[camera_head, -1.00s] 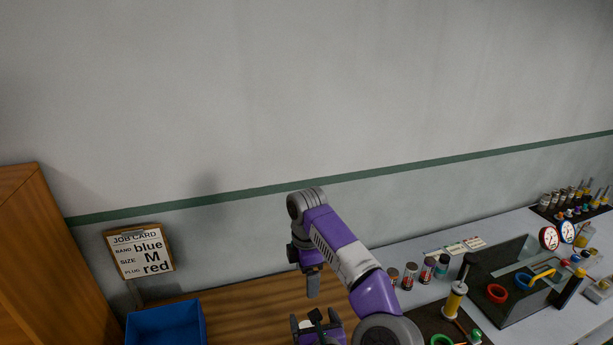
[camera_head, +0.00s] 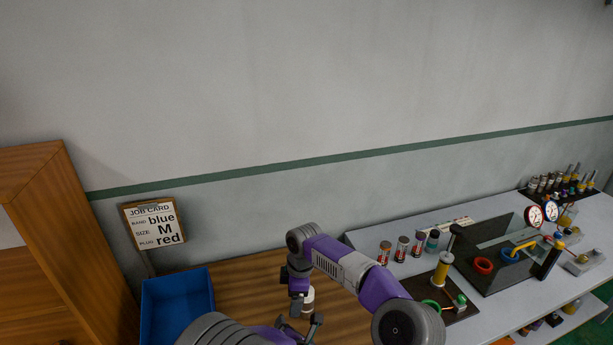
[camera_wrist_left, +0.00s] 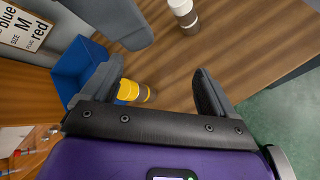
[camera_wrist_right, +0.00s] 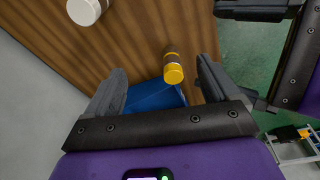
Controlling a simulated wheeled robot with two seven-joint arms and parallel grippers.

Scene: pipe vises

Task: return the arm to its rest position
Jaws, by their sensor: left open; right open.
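My right arm, purple and grey, reaches in from the lower right of the head view and bends down to its gripper (camera_head: 298,303). In the right wrist view this gripper (camera_wrist_right: 160,70) is open, with nothing held. My left arm enters at the bottom of the head view, its gripper (camera_head: 302,330) close to the right one. In the left wrist view the left gripper (camera_wrist_left: 155,70) is open. A yellow-capped cylinder (camera_wrist_left: 136,91) shows beyond its fingers, apart from them as far as I can tell. The cylinder also shows in the right wrist view (camera_wrist_right: 173,69).
A white-capped bottle (camera_wrist_left: 184,12) stands on the wooden table (camera_head: 245,290). A blue bin (camera_head: 178,306) and job card (camera_head: 153,226) are at left, beside a wooden cabinet (camera_head: 65,220). The grey bench (camera_head: 390,238) at right holds jars, rings and gauges.

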